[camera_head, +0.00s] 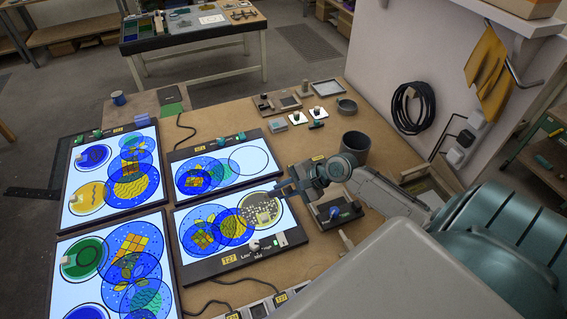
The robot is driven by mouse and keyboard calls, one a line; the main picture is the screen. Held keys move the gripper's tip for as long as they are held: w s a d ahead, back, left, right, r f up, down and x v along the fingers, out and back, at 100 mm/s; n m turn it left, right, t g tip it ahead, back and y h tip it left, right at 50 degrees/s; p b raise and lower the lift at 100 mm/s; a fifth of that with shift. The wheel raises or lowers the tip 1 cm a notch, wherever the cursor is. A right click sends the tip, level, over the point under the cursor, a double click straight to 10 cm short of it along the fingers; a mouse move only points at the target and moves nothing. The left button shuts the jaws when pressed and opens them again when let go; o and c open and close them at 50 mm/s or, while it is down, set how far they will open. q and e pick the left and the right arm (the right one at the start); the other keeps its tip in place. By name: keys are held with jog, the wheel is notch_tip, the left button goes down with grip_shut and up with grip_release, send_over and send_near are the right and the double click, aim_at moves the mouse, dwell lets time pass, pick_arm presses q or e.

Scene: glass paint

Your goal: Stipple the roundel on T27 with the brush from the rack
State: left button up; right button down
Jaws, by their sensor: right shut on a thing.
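A lit panel (190,216) lies at the lower right of the group of panels, with a yellow T27 tag (230,260) on its front frame. Its right-hand roundel (262,208) is greyish and olive with pale specks and a yellow patch. Overlapping blue and yellow roundels (212,228) fill its left part. My right gripper (287,186) reaches in from the right, over the panel's right edge beside the speckled roundel. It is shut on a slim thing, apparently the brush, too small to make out. Contact with the glass cannot be told. My left gripper is not in view.
Other lit panels stand behind (222,168) and left (112,170). A dark holder with a blue knob (340,211) sits under my right arm. A grey cup (356,146) and small pads (297,118) lie farther back. A wall (415,60) bounds the right.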

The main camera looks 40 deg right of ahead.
jog(key=shift+f, duration=0.75)
jog(key=shift+f, duration=0.3)
dwell(1.3)
jog(key=shift+r, duration=1.1)
jog(key=w+a, duration=0.1)
jog(key=a, duration=0.1)
jog(key=w+a, duration=0.2)
jog(key=shift+a, duration=0.2)
